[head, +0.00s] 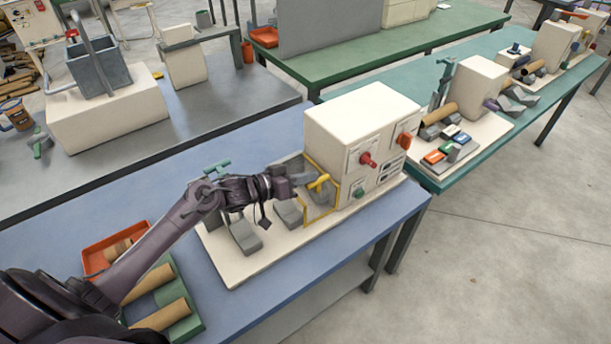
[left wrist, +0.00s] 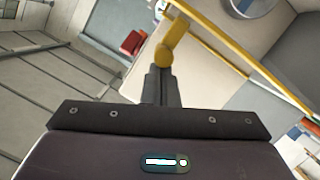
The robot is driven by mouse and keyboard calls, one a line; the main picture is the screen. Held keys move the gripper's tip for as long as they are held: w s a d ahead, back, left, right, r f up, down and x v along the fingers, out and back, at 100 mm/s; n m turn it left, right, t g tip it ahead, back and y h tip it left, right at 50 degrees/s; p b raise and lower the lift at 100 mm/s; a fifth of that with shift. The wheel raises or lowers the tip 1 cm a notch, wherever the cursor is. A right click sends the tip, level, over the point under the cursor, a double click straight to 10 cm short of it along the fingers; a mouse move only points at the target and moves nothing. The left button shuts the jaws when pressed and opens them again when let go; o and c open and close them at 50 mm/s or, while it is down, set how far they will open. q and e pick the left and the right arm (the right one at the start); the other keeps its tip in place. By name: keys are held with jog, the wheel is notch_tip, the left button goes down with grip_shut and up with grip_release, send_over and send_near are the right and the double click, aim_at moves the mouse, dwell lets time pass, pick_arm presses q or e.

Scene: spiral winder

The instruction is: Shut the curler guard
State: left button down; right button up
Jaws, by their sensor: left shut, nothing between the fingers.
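The curler guard is a yellow frame (head: 307,166) on the left side of the cream machine housing (head: 362,118), with a yellow handle (head: 319,182) on it. My left gripper (head: 303,178) reaches in from the left and is close to this handle. In the left wrist view its fingers (left wrist: 161,85) are together and empty, with the yellow handle (left wrist: 175,40) just beyond the tips. I cannot tell whether they touch. A yellow bar of the frame (left wrist: 240,57) runs diagonally at upper right there. My right gripper is not in view.
The housing carries a red knob (head: 367,159), a red switch (head: 404,140) and a green button (head: 359,193). Grey blocks (head: 245,235) sit on the base plate. An orange tray (head: 100,253) and cardboard tubes (head: 160,317) lie front left on the blue table (head: 275,318).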

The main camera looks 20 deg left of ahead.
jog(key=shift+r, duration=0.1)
pick_arm(q)
jog(key=r, duration=0.1)
jog(key=a+r+p, duration=0.2)
jog(key=shift+s+a+r, duration=0.2)
jog(key=shift+s, duration=0.05)
jog(key=b+v, duration=0.1)
jog(key=v, duration=0.7)
jog(key=shift+s+r, duration=0.2)
jog(key=shift+r, duration=0.2)
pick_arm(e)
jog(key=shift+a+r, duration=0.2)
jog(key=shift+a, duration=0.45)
